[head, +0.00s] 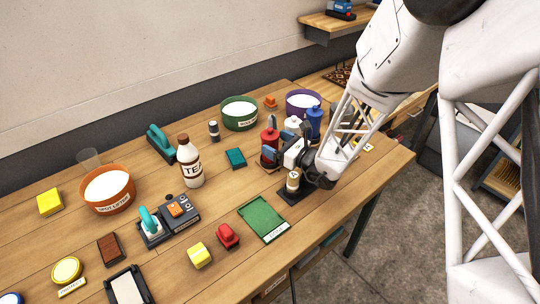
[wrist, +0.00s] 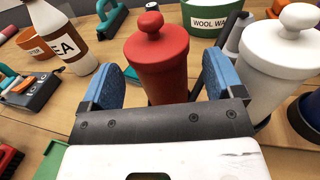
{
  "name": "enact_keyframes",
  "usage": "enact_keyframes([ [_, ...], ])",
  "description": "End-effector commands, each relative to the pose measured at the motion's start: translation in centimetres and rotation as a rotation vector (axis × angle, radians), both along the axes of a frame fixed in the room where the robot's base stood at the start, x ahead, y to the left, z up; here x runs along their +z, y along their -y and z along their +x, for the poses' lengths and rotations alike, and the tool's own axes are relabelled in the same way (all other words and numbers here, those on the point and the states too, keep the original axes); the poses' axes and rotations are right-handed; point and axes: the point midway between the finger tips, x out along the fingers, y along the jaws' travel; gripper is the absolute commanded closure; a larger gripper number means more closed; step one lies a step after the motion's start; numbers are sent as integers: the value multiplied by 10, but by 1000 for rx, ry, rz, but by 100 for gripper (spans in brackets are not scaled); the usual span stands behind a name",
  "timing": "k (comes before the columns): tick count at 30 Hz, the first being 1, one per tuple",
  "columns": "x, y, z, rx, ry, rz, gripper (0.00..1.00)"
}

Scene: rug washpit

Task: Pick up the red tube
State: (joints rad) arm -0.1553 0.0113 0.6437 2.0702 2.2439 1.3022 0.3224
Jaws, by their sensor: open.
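The red tube (wrist: 157,68), a red canister with a round knobbed lid, stands upright between the two blue-padded fingers of my gripper (wrist: 165,78) in the wrist view. The fingers are open, one on each side, with the left one close to the tube; I cannot tell whether it touches. In the head view the red tube (head: 269,141) shows just left of my gripper (head: 277,149), which partly hides it.
A white canister (wrist: 281,68) stands close to the right finger, with a blue canister (head: 314,122) beyond it. The tea bottle (head: 190,164) stands to the left. A green bowl (head: 239,114) and a purple bowl (head: 303,101) are behind.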

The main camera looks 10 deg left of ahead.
Motion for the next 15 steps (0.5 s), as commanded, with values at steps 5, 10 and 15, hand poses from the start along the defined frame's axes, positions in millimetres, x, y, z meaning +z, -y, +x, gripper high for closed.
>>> enact_keyframes([
  [5,-9,-13,7,3,1,-1,13],
  [10,-8,-23,14,1,1,-1,13],
  [15,-8,-26,16,1,1,-1,13],
])
